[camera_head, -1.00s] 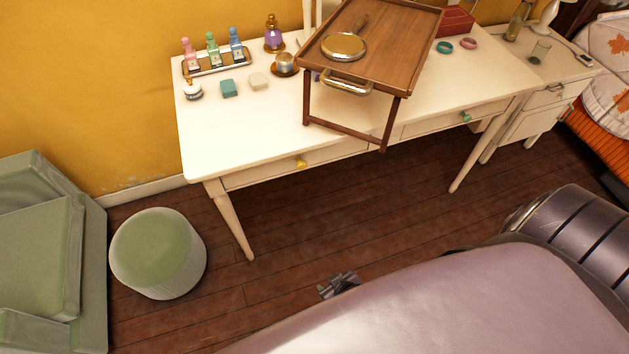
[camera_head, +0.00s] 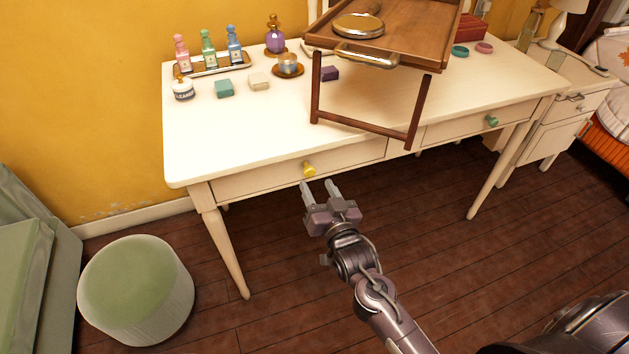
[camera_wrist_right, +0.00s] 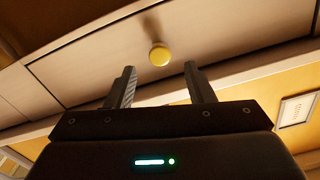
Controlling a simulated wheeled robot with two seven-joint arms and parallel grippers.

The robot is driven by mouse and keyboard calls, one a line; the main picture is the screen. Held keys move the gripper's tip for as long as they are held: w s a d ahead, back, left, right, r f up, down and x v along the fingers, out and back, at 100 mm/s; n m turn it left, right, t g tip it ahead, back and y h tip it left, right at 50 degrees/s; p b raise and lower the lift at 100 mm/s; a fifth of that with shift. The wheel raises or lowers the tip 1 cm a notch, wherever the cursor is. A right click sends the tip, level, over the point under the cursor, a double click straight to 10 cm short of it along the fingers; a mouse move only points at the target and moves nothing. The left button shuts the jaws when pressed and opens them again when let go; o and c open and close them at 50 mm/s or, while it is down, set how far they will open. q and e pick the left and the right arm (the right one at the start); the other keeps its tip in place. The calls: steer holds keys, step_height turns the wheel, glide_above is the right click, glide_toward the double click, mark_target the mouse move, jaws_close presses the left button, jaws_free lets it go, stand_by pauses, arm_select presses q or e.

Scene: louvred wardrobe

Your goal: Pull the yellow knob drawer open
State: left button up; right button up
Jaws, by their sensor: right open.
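The yellow knob (camera_head: 309,170) sits on the front of the left drawer (camera_head: 260,181) of the white dressing table; the drawer looks shut. My right gripper (camera_head: 319,186) is open and empty, just below and in front of the knob, with its fingers pointing at the drawer front. In the right wrist view the yellow knob (camera_wrist_right: 159,56) lies beyond and between the fingertips of my right gripper (camera_wrist_right: 160,72), apart from them. My left gripper is not in view.
A wooden tray table (camera_head: 410,45) with a hand mirror stands on the tabletop, its leg frame near the front edge. Bottles, a cup and small blocks stand at the back left. A green stool (camera_head: 137,285) is at the lower left. A second drawer has a green knob (camera_head: 492,121).

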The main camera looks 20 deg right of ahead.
mark_target(311, 174)
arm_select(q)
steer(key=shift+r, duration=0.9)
arm_select(e)
steer(key=shift+w, duration=2.15)
jaws_close()
